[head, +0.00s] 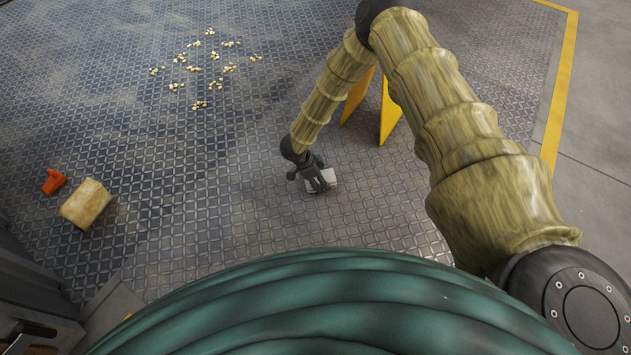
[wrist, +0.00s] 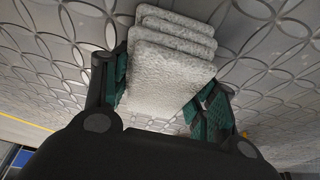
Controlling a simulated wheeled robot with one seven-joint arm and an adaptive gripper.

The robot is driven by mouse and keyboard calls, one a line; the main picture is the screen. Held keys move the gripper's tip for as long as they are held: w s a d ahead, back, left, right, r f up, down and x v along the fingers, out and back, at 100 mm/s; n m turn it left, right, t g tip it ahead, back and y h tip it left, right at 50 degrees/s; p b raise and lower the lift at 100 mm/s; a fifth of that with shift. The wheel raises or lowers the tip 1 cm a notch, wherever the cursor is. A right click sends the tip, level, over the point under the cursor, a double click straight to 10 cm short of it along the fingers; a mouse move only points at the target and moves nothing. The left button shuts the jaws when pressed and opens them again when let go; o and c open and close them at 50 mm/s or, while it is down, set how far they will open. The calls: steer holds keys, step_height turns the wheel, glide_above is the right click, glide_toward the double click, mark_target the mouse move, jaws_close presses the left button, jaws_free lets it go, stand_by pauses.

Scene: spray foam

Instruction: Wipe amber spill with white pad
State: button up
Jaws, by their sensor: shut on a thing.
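The white pad (head: 321,181) is a small folded, textured block in the middle of the head view. My gripper (head: 313,178) is shut on it, and the pad is low over or on the patterned metal floor; I cannot tell if it touches. In the wrist view the white pad (wrist: 170,75) shows stacked layers between the two green-lined fingers of my gripper (wrist: 160,95). An amber spill is not clearly visible in either view. Small pale yellowish bits (head: 205,68) lie scattered on the floor at the upper left.
A yellow folding sign (head: 389,112) stands just beyond my forearm. A tan block (head: 87,204) and a small orange object (head: 54,181) lie at the left. A yellow line (head: 562,85) marks the right edge. The floor between the pad and the bits is clear.

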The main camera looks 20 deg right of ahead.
steer(key=shift+w+d+r+p, duration=0.15)
steer(key=shift+d+r+p, duration=0.05)
steer(key=shift+r+p, duration=0.15)
step_height(320, 180, up, 3)
steer(key=shift+f+p, duration=0.1)
steer(key=shift+p, duration=0.55)
steer(key=shift+r+p, duration=2.15)
steer(key=shift+r, duration=0.25)
